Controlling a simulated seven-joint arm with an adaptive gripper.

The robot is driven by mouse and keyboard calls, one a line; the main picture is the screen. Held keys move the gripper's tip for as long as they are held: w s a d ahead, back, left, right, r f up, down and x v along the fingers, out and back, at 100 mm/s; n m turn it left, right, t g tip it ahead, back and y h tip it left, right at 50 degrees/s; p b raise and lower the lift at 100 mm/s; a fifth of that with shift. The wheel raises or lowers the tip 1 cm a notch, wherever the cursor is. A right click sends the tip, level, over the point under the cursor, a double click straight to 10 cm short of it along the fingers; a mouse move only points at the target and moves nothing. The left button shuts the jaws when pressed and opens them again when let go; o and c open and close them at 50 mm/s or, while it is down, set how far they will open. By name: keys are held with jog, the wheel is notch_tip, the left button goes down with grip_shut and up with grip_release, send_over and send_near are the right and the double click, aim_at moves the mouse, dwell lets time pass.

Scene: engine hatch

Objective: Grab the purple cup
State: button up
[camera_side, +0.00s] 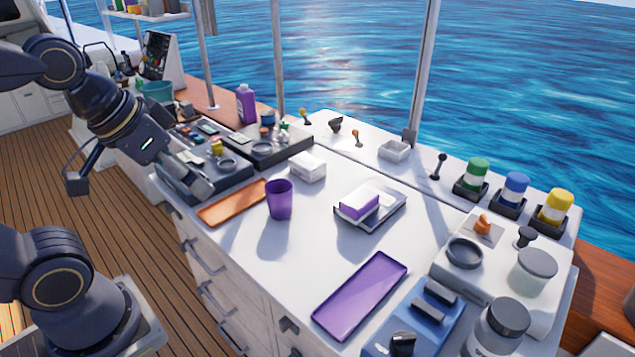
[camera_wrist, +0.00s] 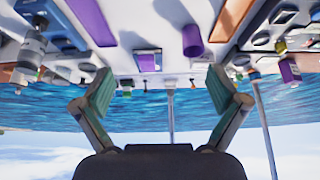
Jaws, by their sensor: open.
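The purple cup (camera_side: 279,203) stands upright on the white counter, left of the middle in the side view. In the wrist view, which looks upside down, the cup (camera_wrist: 192,40) shows upper right of centre, beyond the fingers. My gripper (camera_side: 188,178) is at the counter's left end in the side view, left of the cup and apart from it. In the wrist view my gripper (camera_wrist: 158,92) has its two green-padded fingers spread wide, with nothing between them.
An orange tray (camera_side: 230,204) lies left of the cup and a white box (camera_side: 307,166) stands behind it. A grey tray (camera_side: 388,213) holds a purple-and-white block. A purple tray (camera_side: 360,296) lies at the front. A purple bottle (camera_side: 246,103) stands at the back. Bare counter surrounds the cup's front.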

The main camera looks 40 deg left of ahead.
jog(key=w+r+t, duration=0.3)
jog(key=w, duration=0.3)
jog(key=m, duration=0.2)
send_over(268, 193)
jog(key=w+d, duration=0.1)
jog(key=d, duration=0.3)
notch_tip(268, 193, down, 12)
jog(key=a+f, duration=0.1)
jog(key=f, duration=0.2)
jog(key=s+a+f+n+g, duration=0.1)
jog(key=f, duration=0.3)
jog(key=a+f+g, duration=0.1)
jog(key=a+f, duration=0.1)
jog(key=f, duration=0.1)
jog(key=shift+s+f+n, duration=0.15)
jog(key=shift+n, duration=0.25)
jog(key=shift+a+f, duration=0.1)
jog(key=shift+f, duration=0.15)
jog(key=x, duration=0.6)
jog(key=shift+w+f, duration=0.25)
jog(key=shift+f, duration=0.05)
jog(key=c, duration=1.1)
